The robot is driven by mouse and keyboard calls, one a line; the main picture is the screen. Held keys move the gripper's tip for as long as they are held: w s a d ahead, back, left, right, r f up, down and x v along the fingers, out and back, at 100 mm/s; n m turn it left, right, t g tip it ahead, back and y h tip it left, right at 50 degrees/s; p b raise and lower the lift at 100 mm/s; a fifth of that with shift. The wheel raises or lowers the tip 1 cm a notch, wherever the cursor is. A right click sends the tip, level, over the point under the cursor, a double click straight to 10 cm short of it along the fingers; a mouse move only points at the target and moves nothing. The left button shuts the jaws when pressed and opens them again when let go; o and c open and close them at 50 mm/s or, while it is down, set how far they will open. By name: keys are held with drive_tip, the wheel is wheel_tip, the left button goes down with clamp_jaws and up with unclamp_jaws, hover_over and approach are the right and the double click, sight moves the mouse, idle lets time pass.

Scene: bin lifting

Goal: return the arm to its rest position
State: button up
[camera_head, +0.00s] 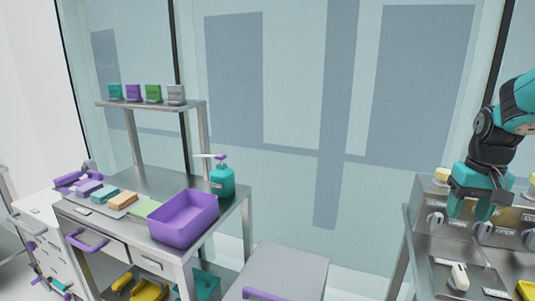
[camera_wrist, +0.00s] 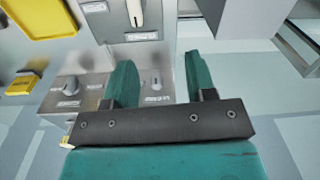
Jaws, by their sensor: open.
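My gripper (camera_head: 470,207) is at the right of the head view, teal with a black wrist. It hangs in front of a metal control panel with knobs. In the wrist view its two teal fingers (camera_wrist: 163,84) stand apart with nothing between them. Beyond the fingers is the grey panel (camera_wrist: 88,92) with knobs and labels. My arm is bent and comes in from the right edge of the head view. I cannot tell whether the gripper touches a knob.
A metal workbench (camera_head: 120,222) at left carries a purple bin (camera_head: 184,218), a teal pump bottle (camera_head: 222,181) and several coloured blocks. A low grey cabinet (camera_head: 283,270) stands between bench and panel. Yellow trays lie below the bench.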

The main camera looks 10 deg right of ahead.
drive_tip(key=a+r+n, duration=0.2)
drive_tip(key=a+n, duration=0.2)
drive_tip(key=a, duration=1)
drive_tip(key=s+a+r+n+y, duration=0.1)
drive_tip(key=s+a+n+y, duration=0.3)
drive_tip(key=s+a, duration=1.2)
drive_tip(key=a+n, duration=0.3)
drive_tip(key=a, duration=0.1)
drive_tip(key=shift+s+n, duration=0.25)
drive_tip(key=shift+n, duration=0.15)
